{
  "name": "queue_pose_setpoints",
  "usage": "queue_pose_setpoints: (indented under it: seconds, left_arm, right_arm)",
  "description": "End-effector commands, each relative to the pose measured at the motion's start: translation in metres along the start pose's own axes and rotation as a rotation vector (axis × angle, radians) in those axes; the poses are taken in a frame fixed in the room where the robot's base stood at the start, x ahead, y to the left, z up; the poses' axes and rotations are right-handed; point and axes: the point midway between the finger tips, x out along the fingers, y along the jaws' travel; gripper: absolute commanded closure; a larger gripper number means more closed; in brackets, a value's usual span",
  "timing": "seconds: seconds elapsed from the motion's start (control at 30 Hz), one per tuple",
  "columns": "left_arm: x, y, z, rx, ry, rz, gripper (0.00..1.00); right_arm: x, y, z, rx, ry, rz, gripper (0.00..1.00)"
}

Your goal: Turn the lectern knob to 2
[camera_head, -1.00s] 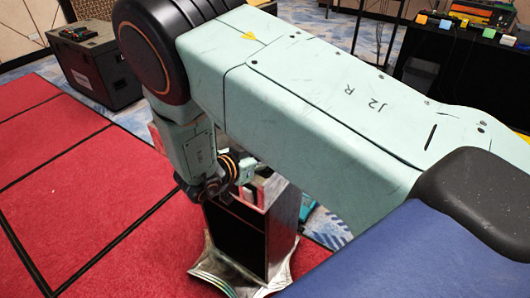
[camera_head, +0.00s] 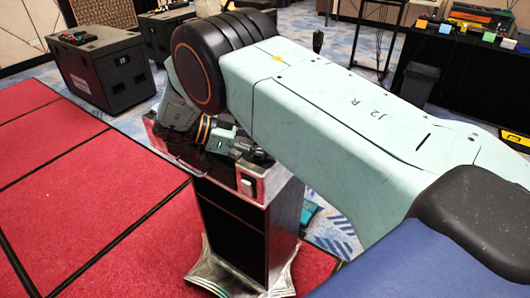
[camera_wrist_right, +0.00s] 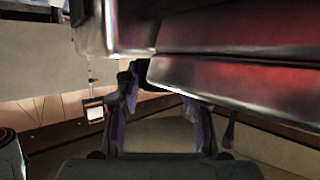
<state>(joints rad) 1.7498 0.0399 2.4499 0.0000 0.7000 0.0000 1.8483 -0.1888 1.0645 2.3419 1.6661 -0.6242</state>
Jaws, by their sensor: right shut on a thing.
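The lectern (camera_head: 234,225) stands on the floor, dark-fronted with a shiny metal top and flared base. My right arm crosses above it, and my right gripper (camera_head: 258,155) is low at its top right edge. In the right wrist view the two fingers of the right gripper (camera_wrist_right: 162,110) reach up to a shiny reddish metal edge of the lectern (camera_wrist_right: 235,85), which covers the fingertips. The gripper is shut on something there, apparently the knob. The knob and its number marks are hidden, so its setting cannot be read. My left gripper is not in view.
A red mat (camera_head: 75,185) with black lines fills the left. A black case (camera_head: 100,72) stands behind it, and a dark table (camera_head: 465,75) with small coloured items is at the back right. A grey bin (camera_head: 419,84) stands beside that table.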

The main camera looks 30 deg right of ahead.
Motion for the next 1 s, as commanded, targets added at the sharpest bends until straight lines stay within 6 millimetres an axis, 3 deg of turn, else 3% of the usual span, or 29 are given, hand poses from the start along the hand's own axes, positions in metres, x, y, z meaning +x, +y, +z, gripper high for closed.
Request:
queue_pose_setpoints:
  seconds: [0.67,0.7,0.93,1.0]
  left_arm:
    - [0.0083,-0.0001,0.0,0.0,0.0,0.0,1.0]
    - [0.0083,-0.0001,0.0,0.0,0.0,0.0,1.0]
    - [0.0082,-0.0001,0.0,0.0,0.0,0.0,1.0]
    - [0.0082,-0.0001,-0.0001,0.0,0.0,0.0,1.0]
  right_arm:
    - [-0.0002,0.0006,0.0011,0.02,-0.003,0.051,0.93]
    - [-0.0002,0.0006,0.0011,0.02,-0.003,0.051,0.58]
    - [-0.0001,0.0003,0.0003,0.021,-0.001,0.05,0.38]
    - [-0.0001,0.0002,0.0001,0.021,-0.001,0.05,0.38]
